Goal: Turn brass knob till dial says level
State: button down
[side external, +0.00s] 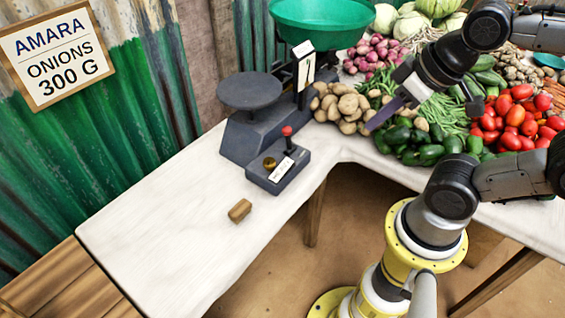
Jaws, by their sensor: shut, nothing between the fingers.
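The brass knob (269,163) is on the low dark control box (287,182) at the front of the balance (262,133). The dial (305,67) is a white upright panel beside the pans; its reading is too small to tell. My gripper (388,112) is shut and empty, above the vegetables to the right of the balance. It is well apart from the knob.
A red-tipped lever (287,132) stands up beside the knob. The balance has a dark flat pan (249,91) and a green bowl (322,18). A small wooden block (239,210) lies on the white counter (160,235), otherwise clear there. Potatoes (342,104) and peppers (412,142) crowd the right.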

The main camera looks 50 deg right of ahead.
jog(key=c, duration=1.5)
grip_release()
jog(key=shift+c, duration=0.2)
jog(key=shift+o, duration=1.1)
jog(key=o, duration=0.7)
jog(key=shift+m, duration=0.5)
jog(key=w+r, duration=0.3)
jog(key=w, duration=0.1)
jog(key=shift+w+r, duration=0.2)
jog(key=shift+r, duration=0.15)
jog(key=shift+c, duration=0.2)
jog(key=m+g, duration=0.2)
jog(key=g, duration=0.4)
send_over(269, 161)
notch_tip(269, 161, down, 18)
notch_tip(269, 161, down, 13)
jog(key=shift+f, duration=0.1)
